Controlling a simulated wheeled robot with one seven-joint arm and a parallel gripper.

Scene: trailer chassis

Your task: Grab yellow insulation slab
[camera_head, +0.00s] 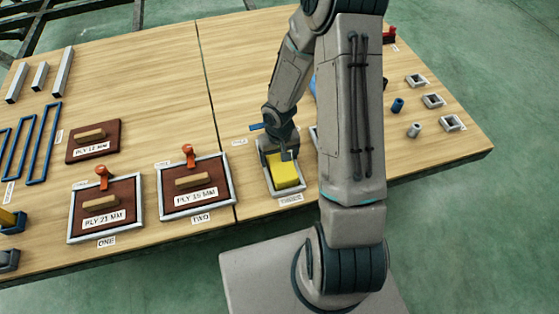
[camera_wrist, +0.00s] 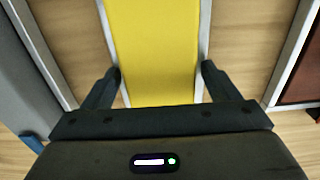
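The yellow insulation slab (camera_head: 286,172) lies in a light grey metal tray (camera_head: 291,198) near the front edge of the wooden table. In the wrist view the slab (camera_wrist: 152,45) runs up the middle, with a thin pale metal strip along each side. My gripper (camera_head: 288,154) is low over the far end of the tray. In the wrist view my gripper's fingers (camera_wrist: 162,69) are spread, one on each side of the slab, close to the pale strips. I cannot tell whether they touch. The fingers hide part of the slab's far end in the head view.
Brown framed panels with wooden handles, labelled PLY 15 MM (camera_head: 195,196) and PLY 21 MM (camera_head: 103,204), lie left of the tray. A PLY 12 MM panel (camera_head: 93,147) lies behind them. Small square trays (camera_head: 433,101) and cylinders stand at right. The table's back middle is clear.

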